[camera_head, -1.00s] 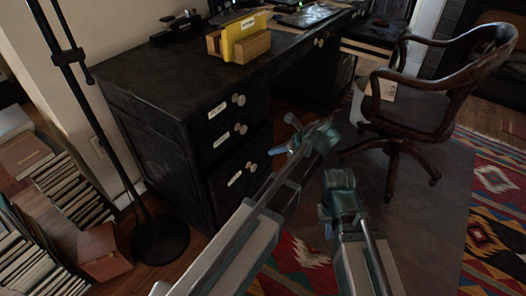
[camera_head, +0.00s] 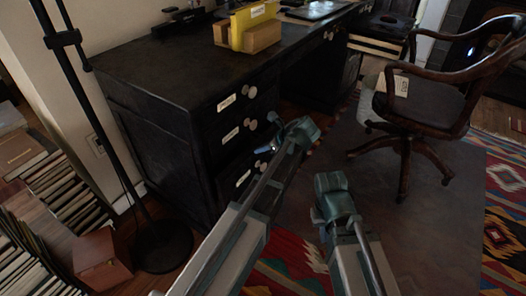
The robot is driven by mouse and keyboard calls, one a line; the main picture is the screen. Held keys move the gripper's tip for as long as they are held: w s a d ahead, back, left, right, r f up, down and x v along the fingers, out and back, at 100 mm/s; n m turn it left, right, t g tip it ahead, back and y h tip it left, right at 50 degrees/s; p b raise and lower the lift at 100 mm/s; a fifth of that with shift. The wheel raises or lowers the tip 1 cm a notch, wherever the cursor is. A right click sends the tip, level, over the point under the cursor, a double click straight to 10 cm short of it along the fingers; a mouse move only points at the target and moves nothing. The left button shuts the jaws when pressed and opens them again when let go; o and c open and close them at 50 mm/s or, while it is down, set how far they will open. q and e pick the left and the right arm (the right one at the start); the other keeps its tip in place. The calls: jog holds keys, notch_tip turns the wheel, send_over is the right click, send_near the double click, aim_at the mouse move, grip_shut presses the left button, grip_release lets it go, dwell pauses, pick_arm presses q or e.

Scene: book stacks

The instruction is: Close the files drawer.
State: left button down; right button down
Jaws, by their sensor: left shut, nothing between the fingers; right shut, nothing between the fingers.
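The dark desk (camera_head: 150,77) has a stack of labelled drawers at its near end. The top drawer's label (camera_head: 226,103), the middle label (camera_head: 230,135) and the bottom label (camera_head: 243,178) are too small to read surely, so I cannot tell which is the files drawer. Pale round knobs (camera_head: 250,92) show on the fronts. No drawer stands far out; a small gap is hard to judge in the dark. My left gripper (camera_head: 264,149) is shut and empty, just in front of the lower drawers; contact is unclear. My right gripper (camera_head: 318,214) is shut and empty over the rug, away from the desk.
A wooden swivel chair (camera_head: 423,104) stands at the right. A black lamp stand (camera_head: 161,245) is beside the desk at the left, near rows of books (camera_head: 62,185) and a reddish box (camera_head: 101,260). A yellow file holder (camera_head: 254,26) sits on the desktop. Rug (camera_head: 300,262) covers the floor.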

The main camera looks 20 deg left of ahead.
aim_at(252, 146)
pick_arm(q)
jog(key=a, duration=0.2)
jog(key=w+a, duration=0.1)
jog(key=shift+w+a, duration=0.2)
jog(key=shift+a, duration=0.2)
jog(key=shift+w+a, duration=0.15)
jog(key=shift+a, duration=0.25)
pick_arm(e)
jog(key=shift+d, duration=0.1)
